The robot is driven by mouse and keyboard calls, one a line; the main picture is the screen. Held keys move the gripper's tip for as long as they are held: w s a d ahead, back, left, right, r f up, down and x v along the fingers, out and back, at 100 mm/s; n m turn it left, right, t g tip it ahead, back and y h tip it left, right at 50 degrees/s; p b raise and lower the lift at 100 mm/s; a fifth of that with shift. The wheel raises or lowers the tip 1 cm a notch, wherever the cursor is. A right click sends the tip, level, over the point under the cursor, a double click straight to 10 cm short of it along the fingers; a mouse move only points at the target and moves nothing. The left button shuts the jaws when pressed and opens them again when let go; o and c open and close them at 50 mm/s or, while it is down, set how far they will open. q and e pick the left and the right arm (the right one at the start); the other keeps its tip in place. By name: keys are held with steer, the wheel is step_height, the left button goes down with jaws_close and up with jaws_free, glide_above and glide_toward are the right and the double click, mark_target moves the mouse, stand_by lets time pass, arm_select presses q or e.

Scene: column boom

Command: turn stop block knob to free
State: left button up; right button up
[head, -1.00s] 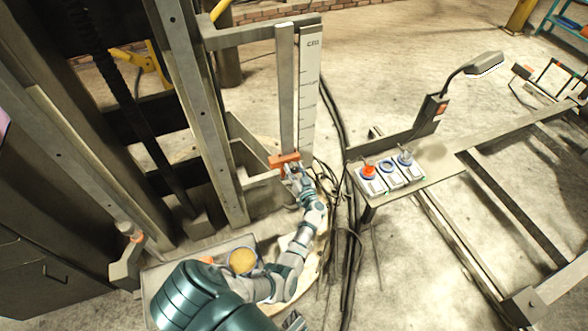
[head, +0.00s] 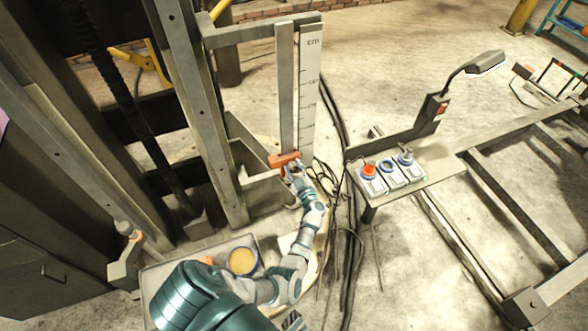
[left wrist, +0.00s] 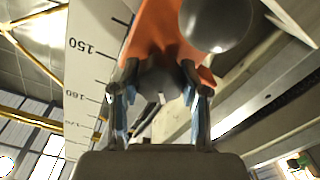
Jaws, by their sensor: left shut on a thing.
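The orange stop block (head: 284,160) sits low on the upright rail next to the centimetre scale. It also shows in the left wrist view (left wrist: 152,32). My left gripper (head: 294,172) is at the block's near side. In the left wrist view its two fingers (left wrist: 160,92) are shut on a dark grey round knob (left wrist: 158,78), one finger on each side. A pale mark shows on the knob's face, pointing roughly down in that view. A dark ball (left wrist: 215,22) stands out beside the knob. Any markings around the knob are hidden or too small to read. My right gripper is not in view.
The white scale (head: 309,90) stands just right of the rail (head: 285,90). Black cables (head: 345,190) hang and lie to the right. A bench panel with a red button (head: 369,170) and other controls stands farther right. A tray (head: 160,275) with a yellow round thing (head: 242,261) lies below my arm.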

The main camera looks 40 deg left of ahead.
arm_select(q)
steer(key=shift+f+n, duration=0.15)
steer(key=shift+n, duration=0.75)
steer(key=shift+n+b, duration=0.3)
steer(key=shift+n, duration=0.2)
steer(key=n+b, duration=0.1)
steer(key=n, duration=0.2)
steer(key=shift+s+f+n+b, duration=0.1)
steer(key=shift+n+b, duration=0.3)
steer(key=shift+n, duration=1.4)
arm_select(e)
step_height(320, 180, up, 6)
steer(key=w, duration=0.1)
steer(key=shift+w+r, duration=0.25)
arm_select(q)
steer(key=o, duration=1.2)
steer(key=shift+c, duration=0.2)
